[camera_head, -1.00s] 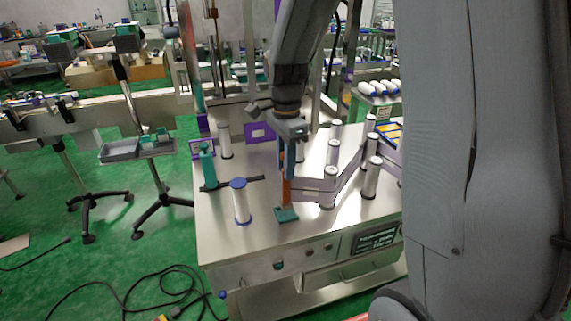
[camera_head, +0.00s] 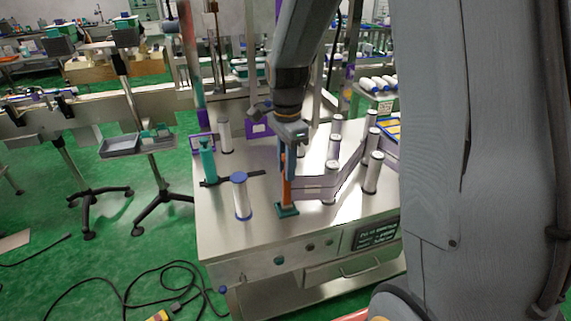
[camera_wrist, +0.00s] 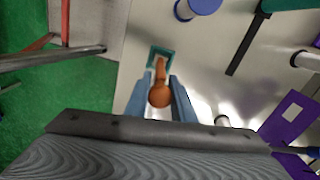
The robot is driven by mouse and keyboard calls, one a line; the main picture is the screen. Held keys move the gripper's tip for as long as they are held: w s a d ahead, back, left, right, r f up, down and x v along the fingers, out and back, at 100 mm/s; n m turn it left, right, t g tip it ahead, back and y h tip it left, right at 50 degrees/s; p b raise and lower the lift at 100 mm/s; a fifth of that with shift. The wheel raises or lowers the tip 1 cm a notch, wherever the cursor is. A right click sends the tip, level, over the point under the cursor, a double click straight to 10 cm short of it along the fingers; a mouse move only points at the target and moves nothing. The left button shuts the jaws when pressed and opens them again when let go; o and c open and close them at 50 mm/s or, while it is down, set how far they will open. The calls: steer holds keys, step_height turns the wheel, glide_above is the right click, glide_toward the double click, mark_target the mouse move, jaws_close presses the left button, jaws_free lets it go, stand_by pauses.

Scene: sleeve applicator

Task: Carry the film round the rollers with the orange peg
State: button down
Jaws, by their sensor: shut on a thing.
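My gripper (camera_head: 286,170) has its blue fingers shut on the upright orange peg (camera_head: 287,192). In the wrist view the round peg top (camera_wrist: 159,95) sits between the two fingers (camera_wrist: 163,100). The peg has a teal foot (camera_head: 287,209), low over the steel table near its front edge; I cannot tell whether it touches. The pale purple-grey film (camera_head: 312,188) runs from the peg rightward past the near roller (camera_head: 332,168) and on among the rollers at right (camera_head: 372,172). Part of the film is hidden behind the rollers and my arm.
A blue-capped white roller (camera_head: 241,198) stands to the left of the peg. Behind it are a teal post (camera_head: 207,160) with a dark bar and another white roller (camera_head: 225,136). The steel tabletop (camera_head: 262,205) between peg and blue-capped roller is clear.

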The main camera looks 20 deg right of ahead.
steer(key=shift+f, duration=0.55)
stand_by(0.4)
jaws_free()
stand_by(0.4)
steer(key=shift+r, duration=0.1)
steer(key=shift+r+p, duration=3.2)
steer(key=shift+r, duration=0.75)
steer(key=shift+s+f, duration=0.1)
